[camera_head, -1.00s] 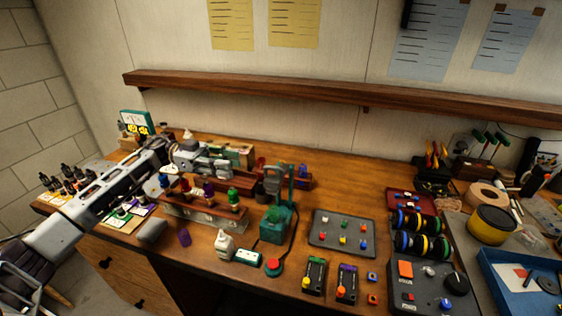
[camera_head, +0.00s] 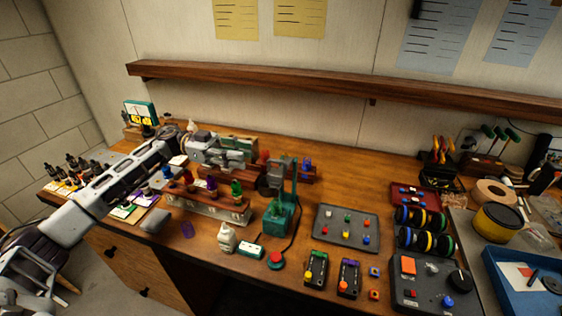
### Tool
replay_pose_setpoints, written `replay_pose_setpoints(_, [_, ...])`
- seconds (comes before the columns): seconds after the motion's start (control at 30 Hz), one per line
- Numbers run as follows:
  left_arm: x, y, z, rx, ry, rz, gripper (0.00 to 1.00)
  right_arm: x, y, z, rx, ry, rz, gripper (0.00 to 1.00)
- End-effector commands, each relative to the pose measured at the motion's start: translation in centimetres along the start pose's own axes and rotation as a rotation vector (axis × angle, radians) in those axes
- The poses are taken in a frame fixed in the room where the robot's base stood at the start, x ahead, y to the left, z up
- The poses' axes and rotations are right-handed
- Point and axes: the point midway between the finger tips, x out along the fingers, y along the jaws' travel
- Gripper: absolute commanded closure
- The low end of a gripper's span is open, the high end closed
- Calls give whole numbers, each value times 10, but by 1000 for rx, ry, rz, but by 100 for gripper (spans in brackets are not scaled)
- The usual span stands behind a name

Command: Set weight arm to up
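A teal bench device (camera_head: 279,221) with an upright post and a grey head stands near the middle of the bench. I cannot make out for sure which part is the weight arm, or whether it is up or down. My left arm reaches in from the left over the bench. My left gripper (camera_head: 250,158) is behind and to the left of the device, above the back of the bottle rack. It looks apart from the grey head. Its fingers are too small and cluttered to tell if open or shut. My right gripper is out of view.
A wooden rack (camera_head: 207,209) with coloured bottles stands left of the device. A white bottle (camera_head: 227,238), a red button (camera_head: 275,259) and a grey tray (camera_head: 346,239) of coloured pieces are close by. A wooden shelf (camera_head: 330,87) runs along the wall. Bare bench lies behind the tray.

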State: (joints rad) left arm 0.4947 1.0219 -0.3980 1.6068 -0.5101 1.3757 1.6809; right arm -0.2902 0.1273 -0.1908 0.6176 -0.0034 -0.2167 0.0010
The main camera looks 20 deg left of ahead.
Motion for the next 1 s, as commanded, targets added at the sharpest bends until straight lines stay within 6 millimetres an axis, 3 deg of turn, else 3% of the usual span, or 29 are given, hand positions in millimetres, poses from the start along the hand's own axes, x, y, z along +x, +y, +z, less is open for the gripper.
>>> replay_pose_setpoints(0.17, [23,0,-1,1,1,2,68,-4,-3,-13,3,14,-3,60])
replay_pose_setpoints(0.4, [55,1,-1,0,2,2,68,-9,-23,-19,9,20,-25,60])
replay_pose_setpoints(0.8, [104,0,-1,1,1,1,68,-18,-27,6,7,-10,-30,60])
replay_pose_setpoints(1.0, [116,1,0,0,0,1,68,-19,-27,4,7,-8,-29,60])
